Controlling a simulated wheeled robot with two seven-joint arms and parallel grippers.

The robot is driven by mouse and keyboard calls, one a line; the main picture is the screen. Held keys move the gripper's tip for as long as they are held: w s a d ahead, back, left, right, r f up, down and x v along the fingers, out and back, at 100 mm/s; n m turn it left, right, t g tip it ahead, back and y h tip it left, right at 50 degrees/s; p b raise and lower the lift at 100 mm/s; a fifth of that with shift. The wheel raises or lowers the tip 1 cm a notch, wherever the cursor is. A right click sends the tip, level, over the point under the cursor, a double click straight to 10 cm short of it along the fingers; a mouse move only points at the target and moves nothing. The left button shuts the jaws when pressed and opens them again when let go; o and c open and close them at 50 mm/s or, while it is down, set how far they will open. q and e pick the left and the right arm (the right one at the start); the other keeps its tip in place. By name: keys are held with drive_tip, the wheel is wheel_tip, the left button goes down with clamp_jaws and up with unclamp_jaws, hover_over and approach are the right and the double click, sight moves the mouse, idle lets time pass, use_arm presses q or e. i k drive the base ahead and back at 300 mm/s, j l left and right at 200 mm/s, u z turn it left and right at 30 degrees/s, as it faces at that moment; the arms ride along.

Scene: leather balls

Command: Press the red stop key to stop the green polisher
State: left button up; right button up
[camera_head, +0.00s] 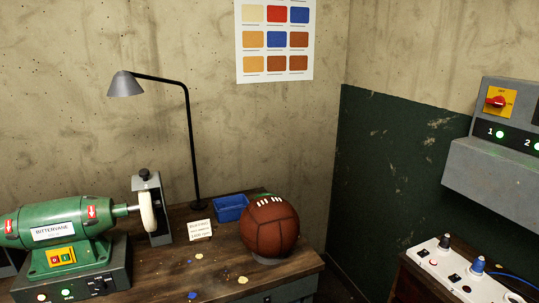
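The green polisher (62,228) stands on the wooden workbench at the left, with a white label on its body. Neither of my grippers is in view.
A brown leather ball (270,226) rests on a stand at the bench's right, near a blue tray (231,208), a small card (200,231) and a black lamp (188,130). A grey switch box (500,165) hangs at right above a white panel with knobs (470,272).

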sight(55, 259)
drive_tip(key=k+u, duration=0.1)
drive_tip(key=u, duration=0.3)
drive_tip(key=j+u, duration=0.1)
drive_tip(key=u, duration=0.35)
drive_tip(key=k+j+u, duration=0.1)
drive_tip(key=u, duration=0.3)
